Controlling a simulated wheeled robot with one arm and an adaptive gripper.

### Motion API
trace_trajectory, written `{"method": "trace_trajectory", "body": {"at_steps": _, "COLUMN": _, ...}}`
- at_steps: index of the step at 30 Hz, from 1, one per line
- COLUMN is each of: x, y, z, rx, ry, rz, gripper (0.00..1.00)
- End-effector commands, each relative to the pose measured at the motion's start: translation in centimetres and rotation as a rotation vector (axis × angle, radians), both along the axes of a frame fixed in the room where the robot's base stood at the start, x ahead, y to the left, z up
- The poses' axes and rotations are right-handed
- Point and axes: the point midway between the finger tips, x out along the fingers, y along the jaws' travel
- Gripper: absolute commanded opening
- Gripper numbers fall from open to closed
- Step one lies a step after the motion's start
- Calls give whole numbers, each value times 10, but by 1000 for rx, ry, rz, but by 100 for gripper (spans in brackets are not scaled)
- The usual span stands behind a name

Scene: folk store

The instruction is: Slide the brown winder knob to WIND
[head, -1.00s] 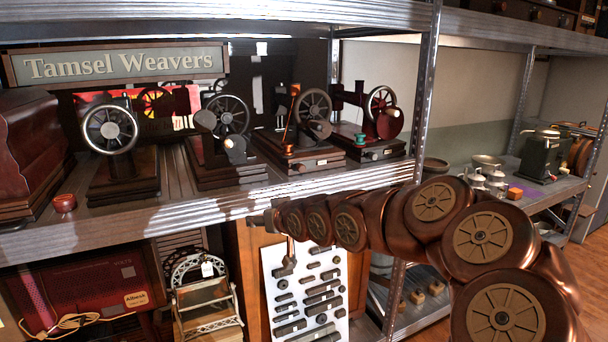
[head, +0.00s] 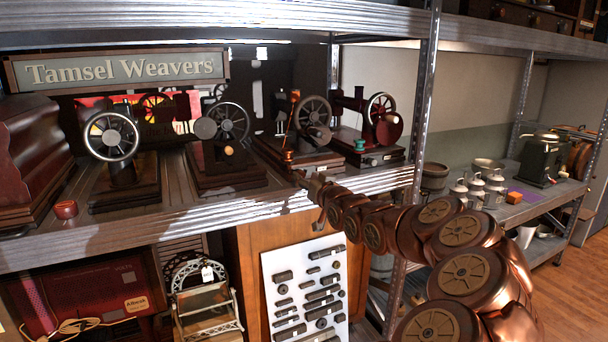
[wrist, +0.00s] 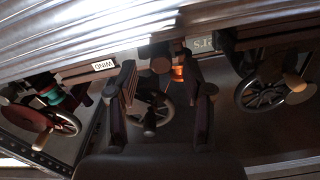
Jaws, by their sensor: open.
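The third sewing machine from the left (head: 311,112) stands on the shelf, on a dark base. In the wrist view, which is upside down, its base carries a white WIND label (wrist: 104,65). A brown knob (wrist: 160,60) shows right of that label, between it and a second, partly readable label (wrist: 203,44). An orange spool (wrist: 179,73) is close to the knob. My gripper (wrist: 163,92) is open and empty, its two fingers spread either side of the knob in the picture; contact cannot be told. In the head view my gripper (head: 303,178) is at the shelf's front edge.
Other machines stand alongside: a red one (head: 377,120) on the right and a black one (head: 225,130) on the left. A steel upright (head: 427,90) stands right, and an upper shelf (head: 200,18) hangs above.

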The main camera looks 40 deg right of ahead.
Motion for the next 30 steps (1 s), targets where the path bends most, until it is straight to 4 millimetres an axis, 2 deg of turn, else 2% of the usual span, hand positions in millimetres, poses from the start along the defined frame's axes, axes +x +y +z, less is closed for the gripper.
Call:
{"method": "trace_trajectory", "body": {"at_steps": 6, "x": 15, "y": -5, "z": 0, "rx": 1, "ry": 2, "rz": 0, "gripper": 51}}
{"method": "trace_trajectory", "body": {"at_steps": 17, "x": 17, "y": -5, "z": -1, "rx": 0, "ry": 1, "rz": 1, "gripper": 51}}
{"method": "trace_trajectory", "body": {"at_steps": 30, "x": 17, "y": -5, "z": 0, "rx": 0, "ry": 1, "rz": 1, "gripper": 5}}
